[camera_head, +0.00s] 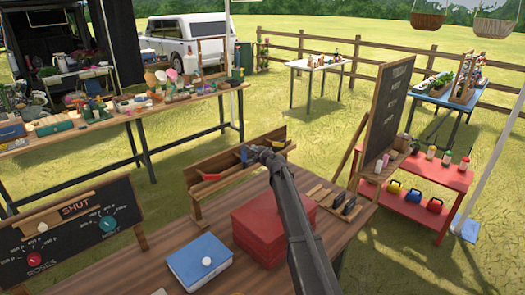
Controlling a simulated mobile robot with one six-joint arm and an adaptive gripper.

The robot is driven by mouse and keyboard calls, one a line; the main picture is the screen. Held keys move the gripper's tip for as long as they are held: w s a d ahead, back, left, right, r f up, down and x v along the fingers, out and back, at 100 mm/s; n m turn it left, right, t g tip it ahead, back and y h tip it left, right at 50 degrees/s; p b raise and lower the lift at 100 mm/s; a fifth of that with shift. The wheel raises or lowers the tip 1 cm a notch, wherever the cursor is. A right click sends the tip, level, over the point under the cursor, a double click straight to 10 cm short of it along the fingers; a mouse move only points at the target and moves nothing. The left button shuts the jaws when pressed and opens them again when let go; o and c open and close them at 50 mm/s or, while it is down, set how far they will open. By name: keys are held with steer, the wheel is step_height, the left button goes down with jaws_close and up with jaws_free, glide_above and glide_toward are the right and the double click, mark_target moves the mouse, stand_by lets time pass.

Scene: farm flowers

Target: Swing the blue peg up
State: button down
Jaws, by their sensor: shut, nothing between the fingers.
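The blue peg (243,154) is a small blue piece on a long wooden rack (196,207) at the back edge of the brown table. It looks roughly upright, but it is small and partly hidden by my gripper. My gripper (254,151) is shut and empty, right beside the peg on its right. I cannot tell whether they touch. A red peg (210,177) lies sideways on the rack to the left. A yellow piece (291,143) shows at the rack's right end.
On the brown table stand a red box (262,222), a blue book-like box (200,259) with a white knob, and a black dial panel (75,235). A chalkboard (388,115) rises to the right. A red shelf (425,175) stands beyond it.

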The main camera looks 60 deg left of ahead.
steer(key=shift+a, duration=0.1)
steer(key=shift+s, duration=0.1)
steer(key=d, duration=1)
steer(key=shift+s, duration=0.45)
steer(key=shift+d+f, duration=0.1)
